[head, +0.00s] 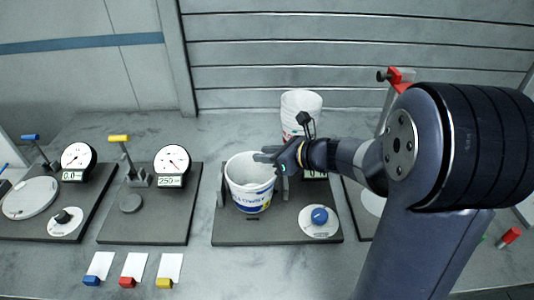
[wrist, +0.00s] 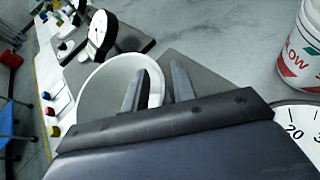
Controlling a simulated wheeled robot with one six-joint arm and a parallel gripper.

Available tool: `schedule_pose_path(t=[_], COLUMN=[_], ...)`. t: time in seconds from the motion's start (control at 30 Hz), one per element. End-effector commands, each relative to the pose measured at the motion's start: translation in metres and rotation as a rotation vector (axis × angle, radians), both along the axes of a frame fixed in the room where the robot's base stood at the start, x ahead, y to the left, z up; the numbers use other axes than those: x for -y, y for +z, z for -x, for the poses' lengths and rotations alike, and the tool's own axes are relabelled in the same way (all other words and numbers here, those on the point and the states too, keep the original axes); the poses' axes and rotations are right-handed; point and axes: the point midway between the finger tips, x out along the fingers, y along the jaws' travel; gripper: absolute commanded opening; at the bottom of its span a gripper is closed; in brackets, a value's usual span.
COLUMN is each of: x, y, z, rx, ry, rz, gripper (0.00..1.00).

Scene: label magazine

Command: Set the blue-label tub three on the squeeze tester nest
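A white open-topped tub with a blue and yellow label (head: 252,198) stands upright between two grey uprights on a dark tester plate (head: 262,232); I take this as the squeeze tester nest. No number three is readable on the tub. My gripper (head: 268,157) is at the tub's right rim. In the wrist view the tub (wrist: 95,92) shows from above. The fingers of my gripper (wrist: 160,88) are apart there, one over the tub's inside and one outside, with the rim between them. I see no clear contact with the rim. The tub's base in the nest is partly hidden.
A blue knob (head: 320,216) sits at the plate's front right. White tubs with red labels (head: 300,105) are stacked behind. A plate with a yellow-handled lever (head: 119,139) and dial (head: 172,159) stands left. Blue, red and yellow blocks (head: 127,282) with cards lie in front.

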Motion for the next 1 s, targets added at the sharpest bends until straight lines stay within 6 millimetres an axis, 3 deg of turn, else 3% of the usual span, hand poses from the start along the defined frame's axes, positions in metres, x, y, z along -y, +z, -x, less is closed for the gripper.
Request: schedule_pose_path(t=[0.37, 0.8, 1.0], x=[0.005, 0.065, 0.083], y=[0.003, 0.037, 0.047], z=[0.003, 0.044, 0.058], rx=[0.003, 0.004, 0.002], ry=[-0.001, -0.005, -0.002], rz=[0.001, 0.001, 0.001], gripper=[0.28, 0.28, 0.28])
